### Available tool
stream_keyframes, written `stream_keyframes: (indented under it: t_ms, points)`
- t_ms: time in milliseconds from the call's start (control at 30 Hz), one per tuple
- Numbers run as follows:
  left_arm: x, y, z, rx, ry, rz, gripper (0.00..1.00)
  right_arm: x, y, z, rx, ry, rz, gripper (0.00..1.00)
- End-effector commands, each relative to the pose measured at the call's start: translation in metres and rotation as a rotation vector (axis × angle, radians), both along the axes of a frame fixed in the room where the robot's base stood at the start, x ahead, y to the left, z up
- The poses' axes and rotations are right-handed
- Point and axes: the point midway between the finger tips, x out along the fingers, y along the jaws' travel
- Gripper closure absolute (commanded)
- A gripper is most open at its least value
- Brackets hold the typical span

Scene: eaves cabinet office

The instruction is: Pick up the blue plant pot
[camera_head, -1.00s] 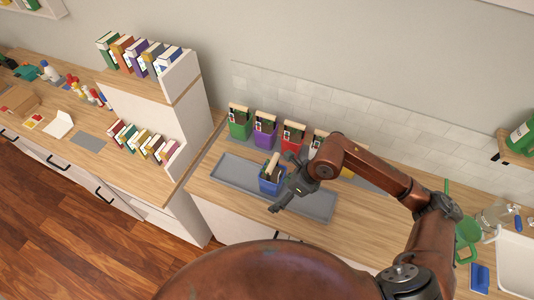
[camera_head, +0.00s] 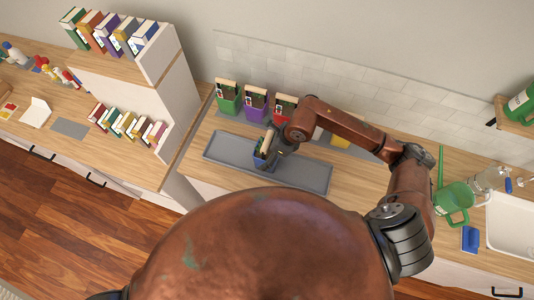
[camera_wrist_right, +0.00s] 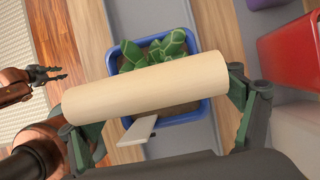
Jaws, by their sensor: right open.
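The blue plant pot (camera_head: 259,162) stands on the grey tray (camera_head: 225,151) on the counter. In the right wrist view the pot (camera_wrist_right: 190,116) holds green striped leaves, and a thick tan cylinder (camera_wrist_right: 150,88) lies across above it with a pale flat piece beside it. My right gripper (camera_head: 272,148) is over the pot in the head view and hides part of it. In the wrist view its open fingers (camera_wrist_right: 160,120) are at either end of the cylinder; contact is unclear. My left gripper (camera_wrist_right: 58,74) shows at the left of the wrist view, with its fingers apart and empty.
A white bookshelf (camera_head: 165,90) is left. A green watering can (camera_head: 453,202) and sink (camera_head: 512,225) are right.

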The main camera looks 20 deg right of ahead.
Motion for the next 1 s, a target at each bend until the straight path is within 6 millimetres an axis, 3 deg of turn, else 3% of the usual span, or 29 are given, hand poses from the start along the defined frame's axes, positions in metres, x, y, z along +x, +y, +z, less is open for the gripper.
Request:
stream_keyframes:
  t_ms: [133,367,1000]
  points:
    - [0.0023,0.0003,0.0025,0.001,-0.002,-0.001,0.72,0.0026,0.004,-0.0115,0.001,0.001,0.0,0.15]
    - [0.006,0.0003,0.0023,0.0,-0.006,-0.002,0.72,0.0029,0.004,-0.0131,-0.001,-0.001,0.0,0.15]
    - [0.0073,-0.0002,0.0024,0.0,-0.008,-0.003,0.72,0.003,0.0038,-0.0125,-0.001,-0.001,0.0,0.59]
